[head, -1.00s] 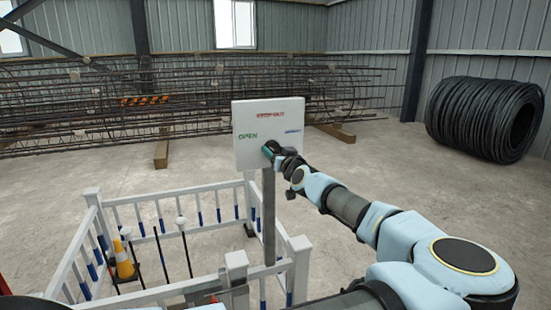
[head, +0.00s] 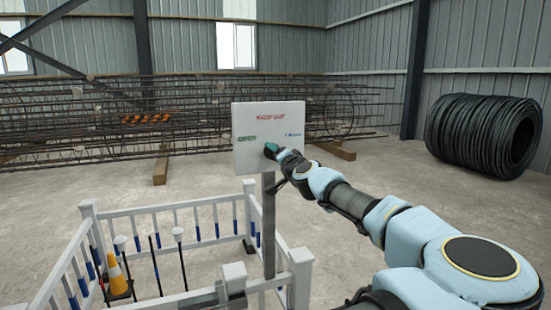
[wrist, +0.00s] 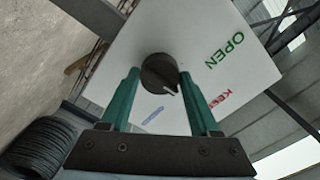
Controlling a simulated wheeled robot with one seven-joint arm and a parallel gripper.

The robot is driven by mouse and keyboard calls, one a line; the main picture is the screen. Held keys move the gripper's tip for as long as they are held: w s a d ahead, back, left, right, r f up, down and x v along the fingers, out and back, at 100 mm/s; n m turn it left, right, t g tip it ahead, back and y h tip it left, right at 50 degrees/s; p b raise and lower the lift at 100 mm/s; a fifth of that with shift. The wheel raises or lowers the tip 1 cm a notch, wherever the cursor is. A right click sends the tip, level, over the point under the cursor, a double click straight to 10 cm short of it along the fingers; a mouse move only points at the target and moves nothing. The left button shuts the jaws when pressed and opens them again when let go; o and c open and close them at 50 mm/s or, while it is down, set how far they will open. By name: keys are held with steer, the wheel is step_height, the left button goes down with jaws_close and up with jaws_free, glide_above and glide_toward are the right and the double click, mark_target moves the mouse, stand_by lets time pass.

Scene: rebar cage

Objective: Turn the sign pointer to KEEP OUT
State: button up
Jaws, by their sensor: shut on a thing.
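A white sign board (head: 247,156) stands on a grey post (head: 268,225). It carries green OPEN (head: 247,138) at the left, red KEEP OUT (head: 270,115) at the top and a small blue label (head: 293,134) at the right. The round dark pointer knob (wrist: 158,70) shows in the wrist view. Its white mark (wrist: 170,90) lies on the side facing between the blue label and KEEP OUT; its exact direction is hard to tell. My gripper (wrist: 160,75) has its green fingers on both sides of the knob, shut on it. In the head view my gripper (head: 271,150) hides the knob.
A white fence (head: 170,203) surrounds the foot of the post, with an orange cone (head: 117,278) and thin stakes inside. A long rebar cage (head: 60,125) lies behind. A black coil (head: 485,133) stands at the right. Open concrete floor lies between them.

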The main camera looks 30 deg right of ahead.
steer(key=shift+m, duration=0.5)
steer(key=o, duration=1.4)
steer(key=shift+c, duration=0.2)
steer(key=s+a+b, duration=0.1)
steer(key=s+b, duration=0.1)
steer(key=s, duration=0.8)
steer(key=shift+s+a, duration=0.15)
steer(key=shift+s, duration=0.25)
